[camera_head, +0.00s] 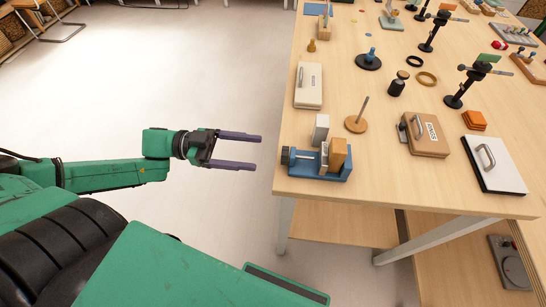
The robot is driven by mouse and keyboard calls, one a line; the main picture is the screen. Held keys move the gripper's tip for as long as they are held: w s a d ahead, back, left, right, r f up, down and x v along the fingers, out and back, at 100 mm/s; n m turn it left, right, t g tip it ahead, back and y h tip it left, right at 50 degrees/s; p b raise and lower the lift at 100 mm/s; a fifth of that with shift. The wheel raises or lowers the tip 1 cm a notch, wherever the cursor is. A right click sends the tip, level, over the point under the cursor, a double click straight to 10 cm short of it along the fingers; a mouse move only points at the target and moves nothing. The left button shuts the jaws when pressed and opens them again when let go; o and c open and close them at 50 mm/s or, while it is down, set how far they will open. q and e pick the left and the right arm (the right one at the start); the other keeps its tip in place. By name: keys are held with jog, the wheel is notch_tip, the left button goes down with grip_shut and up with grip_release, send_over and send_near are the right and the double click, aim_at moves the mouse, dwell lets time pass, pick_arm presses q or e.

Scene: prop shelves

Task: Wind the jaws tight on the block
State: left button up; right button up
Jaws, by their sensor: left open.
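A blue vise (300,169) sits at the near left corner of the wooden table. A tan wooden block (338,154) stands upright at its right side, and a light grey upright piece (321,130) stands just behind. A dark knob (287,156) is on the vise's left end, facing the table's left edge. Whether the jaws touch the block is too small to tell. My left gripper (257,153) is open and empty, left of the table edge, its two purple fingers pointing right toward the knob with a gap between. My right gripper is not in view.
Behind the vise are a wooden disc with a peg (356,124) and a cream box with a handle (308,86). A brown box (424,135) and a white board with a handle (494,165) lie to the right. Open floor is left of the table.

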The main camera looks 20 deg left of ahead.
aim_at(285, 156)
pick_arm(q)
jog(key=b+x, duration=0.3)
jog(key=x, duration=0.3)
jog(key=shift+b, duration=0.3)
grip_shut()
jog(key=m+p, duration=0.2)
jog(key=m, duration=0.1)
jog(key=shift+m, duration=0.4)
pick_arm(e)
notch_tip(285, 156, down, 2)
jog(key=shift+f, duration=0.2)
pick_arm(q)
grip_release()
